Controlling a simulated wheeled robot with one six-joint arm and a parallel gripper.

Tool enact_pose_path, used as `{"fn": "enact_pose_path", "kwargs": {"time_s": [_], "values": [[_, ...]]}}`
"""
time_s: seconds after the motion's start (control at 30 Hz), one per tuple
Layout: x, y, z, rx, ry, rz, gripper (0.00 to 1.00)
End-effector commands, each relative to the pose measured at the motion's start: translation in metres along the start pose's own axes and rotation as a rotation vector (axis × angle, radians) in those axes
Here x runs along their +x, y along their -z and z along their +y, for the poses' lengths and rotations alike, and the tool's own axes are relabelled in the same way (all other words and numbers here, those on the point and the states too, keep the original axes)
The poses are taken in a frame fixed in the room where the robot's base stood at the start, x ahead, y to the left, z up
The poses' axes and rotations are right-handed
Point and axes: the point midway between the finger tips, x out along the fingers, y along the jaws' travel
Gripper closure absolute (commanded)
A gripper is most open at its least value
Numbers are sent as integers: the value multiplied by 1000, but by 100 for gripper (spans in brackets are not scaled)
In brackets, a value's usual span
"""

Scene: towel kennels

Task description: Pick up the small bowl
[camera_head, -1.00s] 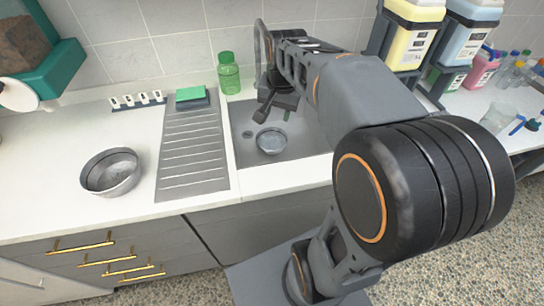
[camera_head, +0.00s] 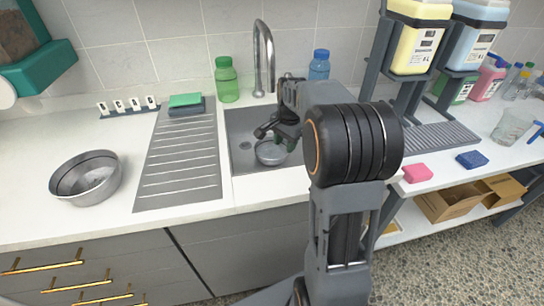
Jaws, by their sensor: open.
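The small bowl (camera_head: 268,154) is a grey metal bowl in the sink (camera_head: 240,128), near its front edge. My gripper (camera_head: 266,136) hangs over the sink, just above the bowl's far rim. The gripper is open, and nothing shows between its fingers. The gripper and arm hide part of the bowl's far and right side. I cannot tell whether a finger touches the rim. A larger metal bowl (camera_head: 88,184) stands on the counter at the left.
The tall curved faucet (camera_head: 270,62) rises behind the sink. A green bottle (camera_head: 226,80) and a blue bottle (camera_head: 319,66) stand at the back. The ribbed drainboard (camera_head: 180,165) left of the sink is mostly clear. Pink (camera_head: 416,173) and blue (camera_head: 471,159) sponges lie at the right.

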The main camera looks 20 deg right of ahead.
Motion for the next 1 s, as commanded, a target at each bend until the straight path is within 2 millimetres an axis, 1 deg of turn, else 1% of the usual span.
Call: {"fn": "enact_pose_path", "kwargs": {"time_s": [0.03, 0.1, 0.37, 0.47, 0.7, 0.8, 0.97, 1.0], "values": [[7, 0, 0, -1, -1, -1, 58], [12, 0, 0, -1, -1, -1, 58], [22, 1, 0, -1, 0, -1, 58], [32, 3, 1, -1, -1, -1, 58], [63, 6, 2, -2, -1, -1, 58], [68, 6, 1, -2, 0, 0, 58], [67, 6, 1, -2, 0, 0, 58], [67, 6, 1, -2, 0, 0, 60]]}}
